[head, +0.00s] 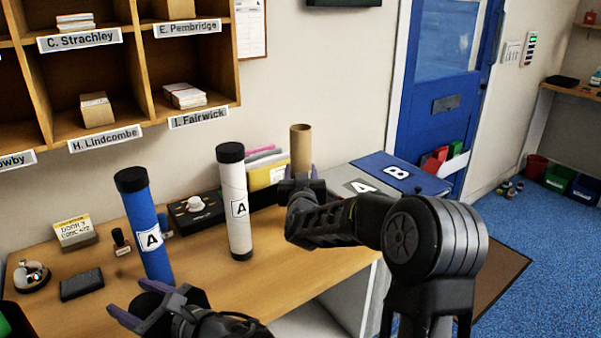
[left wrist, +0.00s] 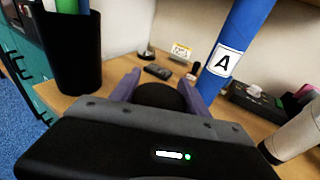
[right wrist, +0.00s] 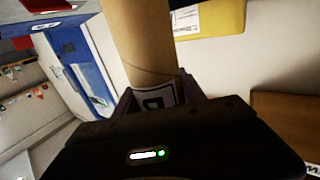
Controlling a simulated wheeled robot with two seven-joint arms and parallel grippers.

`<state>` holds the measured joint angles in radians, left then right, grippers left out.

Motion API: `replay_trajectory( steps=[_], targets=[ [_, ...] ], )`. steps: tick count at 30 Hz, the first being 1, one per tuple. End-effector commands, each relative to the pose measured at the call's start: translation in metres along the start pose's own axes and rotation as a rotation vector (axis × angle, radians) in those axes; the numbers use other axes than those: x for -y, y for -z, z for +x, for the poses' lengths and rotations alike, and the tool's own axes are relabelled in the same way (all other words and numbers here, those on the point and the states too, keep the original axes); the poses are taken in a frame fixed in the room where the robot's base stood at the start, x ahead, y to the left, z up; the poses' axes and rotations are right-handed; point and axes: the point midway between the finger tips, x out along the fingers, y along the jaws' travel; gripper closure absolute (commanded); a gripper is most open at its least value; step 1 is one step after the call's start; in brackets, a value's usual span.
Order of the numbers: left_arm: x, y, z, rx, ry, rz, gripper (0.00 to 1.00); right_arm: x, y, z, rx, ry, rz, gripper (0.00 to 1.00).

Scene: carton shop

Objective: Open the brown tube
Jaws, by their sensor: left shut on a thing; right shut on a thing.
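The brown tube (head: 301,148) stands upright in my right gripper (head: 300,180), its upper end uncapped with the hollow rim showing. In the right wrist view the tube (right wrist: 140,40) rises between the fingers, with a partly hidden lettered label (right wrist: 156,97) low between them. Its lower end is hidden. My left gripper (head: 147,303) is shut on a round black cap (left wrist: 160,97), held over the front of the desk, well apart from the tube.
A blue tube (head: 146,215) and a white tube (head: 233,190), both black-capped and marked A, stand on the wooden desk (head: 255,290). Mats marked A (head: 351,187) and B (head: 420,177) lie at right. The desk's front middle is clear.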

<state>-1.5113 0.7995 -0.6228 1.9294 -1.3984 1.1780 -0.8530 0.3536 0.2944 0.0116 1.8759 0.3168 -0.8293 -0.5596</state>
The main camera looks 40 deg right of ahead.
Motion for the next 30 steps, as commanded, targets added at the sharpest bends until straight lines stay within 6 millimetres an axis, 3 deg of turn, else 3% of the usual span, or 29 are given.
replay_trajectory(
  steps=[1, 2, 9, 20, 26, 30],
  targets=[
    [0.000, 0.004, 0.001, 0.000, 0.000, 0.000, 0.95, 0.000, -0.003, 0.000, -0.001, 0.000, 0.000, 1.00],
    [0.000, 0.002, 0.000, 0.000, 0.000, 0.000, 0.95, 0.000, -0.002, 0.000, 0.000, 0.000, 0.000, 0.51],
    [0.000, 0.002, 0.000, 0.000, 0.000, 0.000, 0.95, 0.000, -0.002, 0.000, 0.000, 0.000, 0.000, 0.31],
    [0.000, -0.003, 0.000, 0.000, 0.000, 0.000, 0.95, 0.000, 0.003, 0.000, 0.000, 0.000, 0.000, 0.31],
    [0.000, 0.005, 0.001, 0.000, 0.000, 0.000, 0.95, 0.000, 0.001, -0.024, -0.001, 0.001, 0.001, 0.31],
    [0.000, 0.010, 0.002, 0.000, 0.000, 0.000, 0.95, 0.000, 0.001, -0.052, -0.002, 0.001, 0.000, 0.31]
  ],
)
